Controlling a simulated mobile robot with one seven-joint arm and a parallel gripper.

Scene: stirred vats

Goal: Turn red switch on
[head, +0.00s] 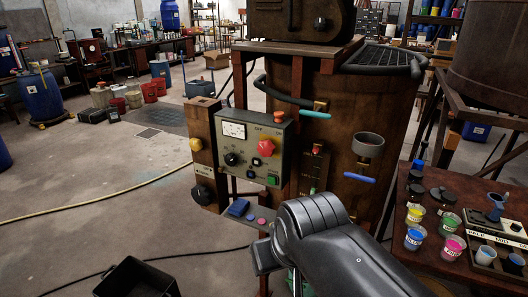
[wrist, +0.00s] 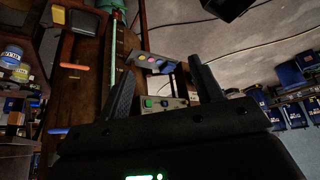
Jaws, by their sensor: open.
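The red switch (head: 266,147) is a red knob on the right half of the grey control panel (head: 246,178) in the head view. Lettering that seems to read OFF and ON is above it. Its exact setting is too small to tell. My gripper (wrist: 161,66) is open in the wrist view, with its two dark fingers apart and nothing held between them. A small panel with green and blue buttons (wrist: 164,103) shows between the fingers. I cannot pick out the red switch in the wrist view.
A brown vat (head: 340,120) stands behind the panel, with a blue handle (head: 359,178) and a teal handle (head: 314,114) sticking out. A table with paint cups (head: 415,214) is at right.

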